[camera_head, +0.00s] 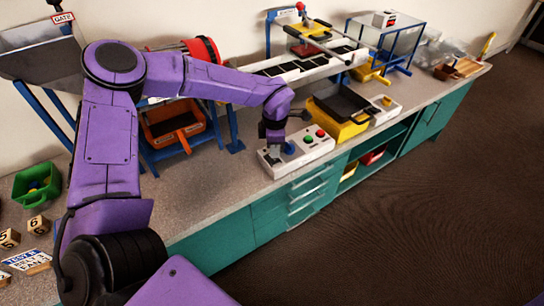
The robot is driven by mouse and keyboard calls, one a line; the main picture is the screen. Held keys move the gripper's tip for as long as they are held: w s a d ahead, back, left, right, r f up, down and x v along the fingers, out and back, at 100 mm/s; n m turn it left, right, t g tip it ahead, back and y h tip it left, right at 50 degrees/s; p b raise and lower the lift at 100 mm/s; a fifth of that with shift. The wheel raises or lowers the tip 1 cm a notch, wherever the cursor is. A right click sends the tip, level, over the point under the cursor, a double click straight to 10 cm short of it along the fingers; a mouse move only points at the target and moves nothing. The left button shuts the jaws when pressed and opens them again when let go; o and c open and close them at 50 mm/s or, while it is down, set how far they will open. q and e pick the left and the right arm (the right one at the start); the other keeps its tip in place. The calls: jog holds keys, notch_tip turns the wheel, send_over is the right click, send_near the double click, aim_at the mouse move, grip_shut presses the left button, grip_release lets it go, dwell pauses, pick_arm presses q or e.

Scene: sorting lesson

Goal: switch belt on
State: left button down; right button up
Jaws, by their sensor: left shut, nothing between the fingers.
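A white control box (300,158) sits near the front edge of the bench. On its top are a blue knob or button (289,148), a green button (308,139) and a red button (320,133). My left gripper (274,150) points down over the left end of the box, just left of the blue control. It is shut and empty; I cannot tell whether its tips touch the box. A conveyor belt (300,66) with dark and white sections runs behind the box. My right gripper is out of the picture.
A yellow bin with a black tray (338,126) stands right of the box. An orange bin (170,128) sits on a blue frame behind my left arm. A green bin (38,184) and several number blocks are at the left. Bare bench (215,190) lies left of the box.

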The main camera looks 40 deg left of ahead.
aim_at(275, 160)
pick_arm(q)
jog(key=shift+s+f+b, duration=0.1)
jog(key=shift+f+b, duration=0.45)
jog(key=shift+f, duration=0.45)
dwell(1.0)
notch_tip(275, 160, up, 7)
jog(key=p, duration=0.7)
dwell(0.4)
